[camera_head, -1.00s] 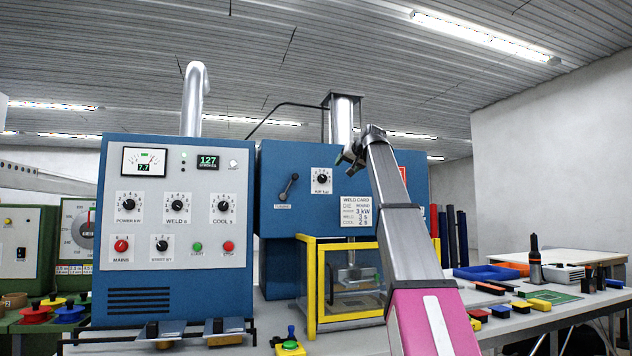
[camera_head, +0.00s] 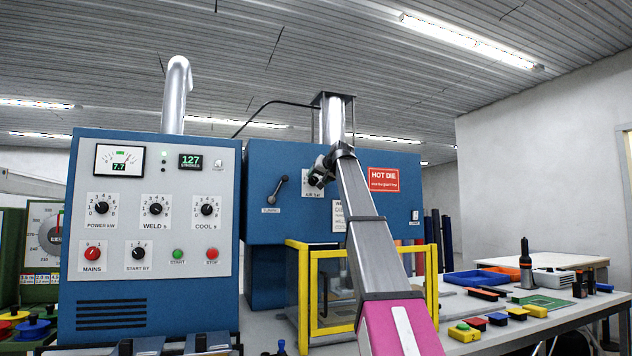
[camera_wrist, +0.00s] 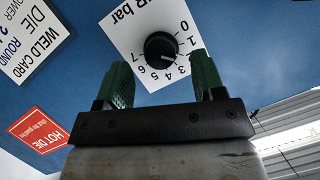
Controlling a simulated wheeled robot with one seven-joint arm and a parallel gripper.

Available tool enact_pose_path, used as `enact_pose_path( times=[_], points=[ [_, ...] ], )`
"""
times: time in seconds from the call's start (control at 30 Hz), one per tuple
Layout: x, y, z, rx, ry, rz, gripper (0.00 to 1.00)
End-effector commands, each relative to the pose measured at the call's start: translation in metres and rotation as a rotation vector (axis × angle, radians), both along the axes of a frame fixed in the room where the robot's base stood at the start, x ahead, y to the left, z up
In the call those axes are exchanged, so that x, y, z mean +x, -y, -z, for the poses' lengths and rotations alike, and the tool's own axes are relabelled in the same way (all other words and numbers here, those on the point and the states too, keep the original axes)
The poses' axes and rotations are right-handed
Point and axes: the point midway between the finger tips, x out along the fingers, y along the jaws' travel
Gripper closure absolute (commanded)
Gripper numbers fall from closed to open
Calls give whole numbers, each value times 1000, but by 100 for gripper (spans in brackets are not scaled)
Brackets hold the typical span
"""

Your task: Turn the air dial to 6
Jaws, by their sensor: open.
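The air dial is a black round knob on a white numbered plate on the blue welder housing. In the wrist view the knob (camera_wrist: 160,48) appears upside down, with numbers 0 to 7 around it. A pale mark on its lower right seems to face about 3. My gripper (camera_wrist: 163,78) is open, with its green fingers apart on either side below the knob; whether they touch it I cannot tell. In the head view my gripper (camera_head: 320,168) is in front of the dial plate (camera_head: 309,189) and hides much of it.
A lever (camera_head: 277,188) sits left of the dial. The weld card (camera_head: 338,216) and red hot-die sign (camera_head: 384,181) are close by. A yellow-framed guard (camera_head: 303,285) stands below. The grey control panel (camera_head: 222,250) with several knobs is at left.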

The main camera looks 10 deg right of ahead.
Motion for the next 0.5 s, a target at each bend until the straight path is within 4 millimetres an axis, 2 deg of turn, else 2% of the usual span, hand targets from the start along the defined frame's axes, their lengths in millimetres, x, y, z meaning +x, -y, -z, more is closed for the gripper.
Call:
enact_pose_path(
  times=[0.03, 0.2, 0.5],
  points=[
    [7, -2, 2, 0, 0, 0, 37],
    [20, -6, 8, -1, -1, 0, 37],
    [23, -8, 10, 0, 0, 1, 37]
  ],
)
